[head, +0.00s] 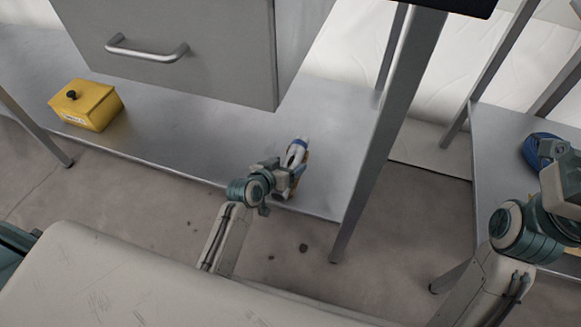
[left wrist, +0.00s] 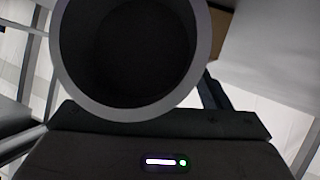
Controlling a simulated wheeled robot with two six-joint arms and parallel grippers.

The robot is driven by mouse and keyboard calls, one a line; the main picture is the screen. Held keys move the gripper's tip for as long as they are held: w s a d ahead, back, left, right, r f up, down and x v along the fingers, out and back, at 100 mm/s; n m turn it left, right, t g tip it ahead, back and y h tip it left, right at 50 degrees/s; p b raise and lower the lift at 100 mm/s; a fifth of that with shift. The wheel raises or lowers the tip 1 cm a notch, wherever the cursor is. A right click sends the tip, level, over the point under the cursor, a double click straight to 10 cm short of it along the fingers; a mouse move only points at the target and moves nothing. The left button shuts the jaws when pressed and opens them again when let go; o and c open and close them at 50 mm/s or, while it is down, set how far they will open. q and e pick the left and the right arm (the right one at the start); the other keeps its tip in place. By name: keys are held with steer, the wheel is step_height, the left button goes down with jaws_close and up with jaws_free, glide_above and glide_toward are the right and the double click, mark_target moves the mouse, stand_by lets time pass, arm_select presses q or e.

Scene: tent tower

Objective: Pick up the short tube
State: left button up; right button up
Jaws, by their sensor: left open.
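My left gripper (head: 288,177) is over the front right part of the low metal shelf, with its jaws apart. A white piece with a blue band (head: 297,152) is right at its fingers, partly hidden by them. I cannot tell for sure whether this is the short tube. In the left wrist view, a round grey tube end (left wrist: 128,114) with a dark hollow inside fills the upper left, very close to the camera. My left gripper's dark body shows below it. My right gripper (head: 562,186) is only partly in view at the right edge, its jaws unclear.
A grey drawer cabinet (head: 190,50) with a bar handle hangs over the shelf (head: 190,125). A metal leg (head: 385,130) stands right of the gripper. A yellow box (head: 88,108) with a black knob sits at left. A blue coil (head: 538,150) lies on the right-hand table.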

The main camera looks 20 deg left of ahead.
arm_select(q)
steer(key=c, duration=1.2)
steer(key=shift+c, duration=0.5)
steer(key=shift+r, duration=0.25)
